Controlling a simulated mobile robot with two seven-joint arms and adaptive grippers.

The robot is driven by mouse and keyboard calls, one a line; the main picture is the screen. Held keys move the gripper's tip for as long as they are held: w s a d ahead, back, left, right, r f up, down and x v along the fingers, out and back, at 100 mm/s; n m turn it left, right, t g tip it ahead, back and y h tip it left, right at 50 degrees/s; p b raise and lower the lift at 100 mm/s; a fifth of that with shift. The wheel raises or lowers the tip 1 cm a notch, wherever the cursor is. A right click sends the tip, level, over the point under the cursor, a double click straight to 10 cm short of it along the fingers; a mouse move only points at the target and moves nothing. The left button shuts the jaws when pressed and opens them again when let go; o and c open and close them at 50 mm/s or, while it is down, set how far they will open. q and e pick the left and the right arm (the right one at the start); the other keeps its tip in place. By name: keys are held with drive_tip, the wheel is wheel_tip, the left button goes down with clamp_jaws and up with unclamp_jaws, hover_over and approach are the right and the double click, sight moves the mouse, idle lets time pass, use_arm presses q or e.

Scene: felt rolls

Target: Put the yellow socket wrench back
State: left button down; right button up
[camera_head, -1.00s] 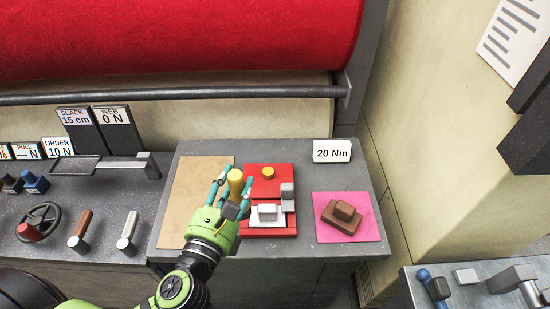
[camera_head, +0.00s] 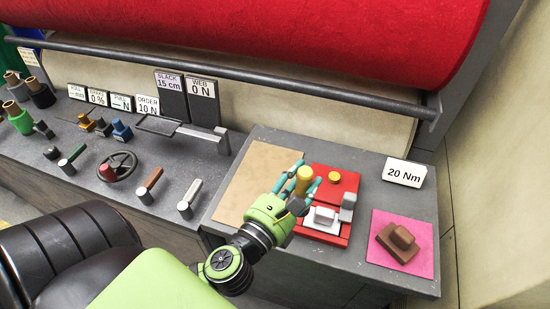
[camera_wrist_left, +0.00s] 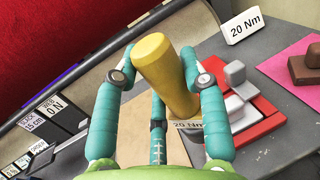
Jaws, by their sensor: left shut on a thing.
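The yellow socket wrench (camera_head: 303,181) stands roughly upright between the fingers of my left gripper (camera_head: 296,186). In the left wrist view its thick yellow handle (camera_wrist_left: 165,75) sits between the teal fingers (camera_wrist_left: 160,105), which are shut on it. Its lower end is hidden by the fingers. In the head view it is at the border of a tan board (camera_head: 262,170) and a red fixture (camera_head: 338,180); I cannot tell whether it touches either. My right gripper is not in view.
A brown block (camera_head: 398,242) sits on a pink mat (camera_head: 420,262) at the right. A "20 Nm" sign (camera_head: 404,172) stands behind it. Levers, a handwheel (camera_head: 117,167) and label cards line the left bench. A red felt roll (camera_head: 330,40) and a dark bar lie behind.

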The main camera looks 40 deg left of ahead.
use_arm(q)
drive_tip(key=w+a+n+g+y+p, duration=0.1)
drive_tip(key=w+a+n+y, duration=0.2)
drive_tip(key=w+a, duration=0.4)
drive_tip(key=w+a+f+n+g+y+p, duration=0.1)
drive_tip(key=w+a+n+y, duration=0.2)
drive_tip(key=w+a+y, duration=0.3)
drive_tip(key=w+a, duration=0.1)
drive_tip(key=a, duration=0.4)
drive_tip(key=shift+w+a+f+g+p, duration=0.25)
drive_tip(key=shift+f+g+p, duration=0.05)
wheel_tip(320, 180, down, 6)
drive_tip(key=b, duration=0.4)
drive_tip(key=shift+f+b, duration=0.45)
drive_tip(key=shift+f, duration=0.1)
drive_tip(key=c, duration=0.6)
unclamp_jaws()
